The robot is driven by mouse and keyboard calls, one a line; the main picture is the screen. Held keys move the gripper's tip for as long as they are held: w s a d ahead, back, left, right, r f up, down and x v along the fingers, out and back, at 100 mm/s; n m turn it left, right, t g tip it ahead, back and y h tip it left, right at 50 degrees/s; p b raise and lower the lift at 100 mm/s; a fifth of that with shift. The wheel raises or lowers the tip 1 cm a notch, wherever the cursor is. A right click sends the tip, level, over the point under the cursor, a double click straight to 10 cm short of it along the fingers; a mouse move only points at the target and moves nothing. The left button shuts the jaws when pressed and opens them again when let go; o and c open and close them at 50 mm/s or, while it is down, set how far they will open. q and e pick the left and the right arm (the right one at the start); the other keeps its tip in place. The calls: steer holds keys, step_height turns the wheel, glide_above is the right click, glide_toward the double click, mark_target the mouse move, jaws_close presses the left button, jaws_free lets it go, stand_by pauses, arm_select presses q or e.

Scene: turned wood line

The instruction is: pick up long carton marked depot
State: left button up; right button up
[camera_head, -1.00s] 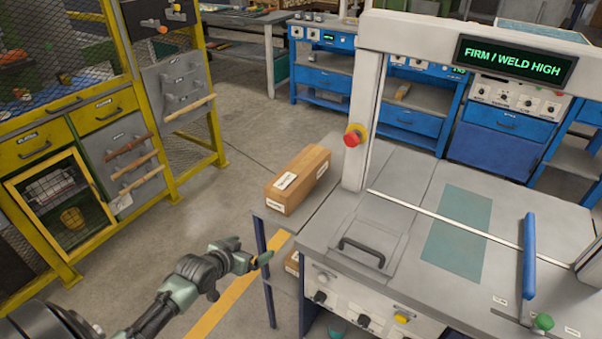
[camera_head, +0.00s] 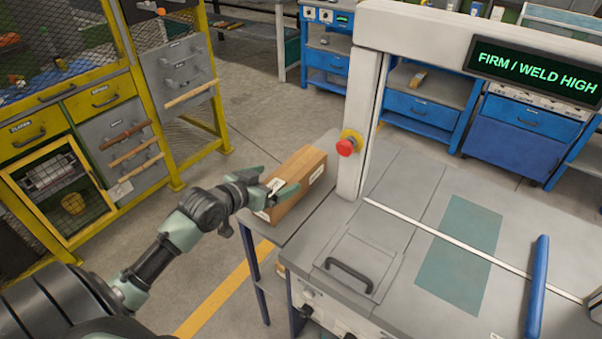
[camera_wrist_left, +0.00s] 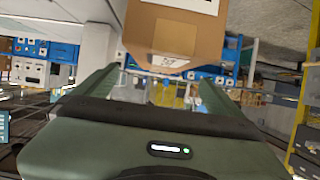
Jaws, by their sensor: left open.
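The long brown carton (camera_head: 304,184) with white labels lies on a grey side shelf (camera_head: 318,211) at the left end of the machine. My left gripper (camera_head: 287,187) is at the carton's near left end and hides part of it in the head view. In the left wrist view the carton (camera_wrist_left: 172,32) fills the top middle, beyond the tips of the open left gripper (camera_wrist_left: 150,82). Nothing is between the fingers. I cannot read the carton's label from here. My right gripper is not in view.
The white machine frame and red stop button (camera_head: 348,143) stand close right of the carton. A handle (camera_head: 349,274) rises from the machine top in front. A yellow cabinet (camera_head: 100,97) stands at left, with open floor between.

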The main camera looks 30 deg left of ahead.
mark_target(290, 172)
arm_select(q)
steer(key=shift+x, duration=0.85)
steer(key=shift+p+x, duration=0.3)
steer(key=shift+x, duration=0.85)
steer(key=x, duration=0.3)
steer(key=shift+w+f, duration=0.4)
steer(key=shift+w, duration=0.05)
steer(key=c, duration=2.1)
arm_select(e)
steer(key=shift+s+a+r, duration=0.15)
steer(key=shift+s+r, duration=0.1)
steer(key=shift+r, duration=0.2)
arm_select(q)
steer(key=shift+r, duration=0.2)
steer(key=shift+c, duration=0.2)
